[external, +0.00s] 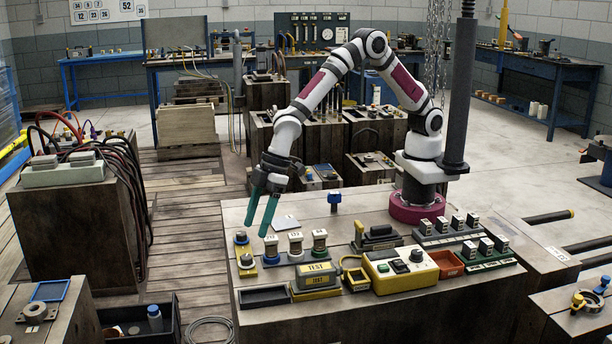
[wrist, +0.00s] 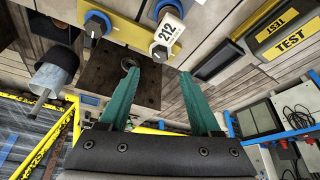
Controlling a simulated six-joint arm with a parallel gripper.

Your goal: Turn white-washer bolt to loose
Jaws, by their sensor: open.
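My gripper (external: 256,229) has two green fingers that point down, spread apart and empty, above the left end of the bench. They also show in the wrist view (wrist: 159,73). Neither finger appears to touch a bolt.
A block labelled 212 (wrist: 170,35) stands close beside the plate. Several similar blocks (external: 295,243) stand to the right. A TEST box (external: 314,279) and a yellow control box (external: 401,272) sit nearer the front. A separate blue-topped piece (external: 335,199) stands farther back.

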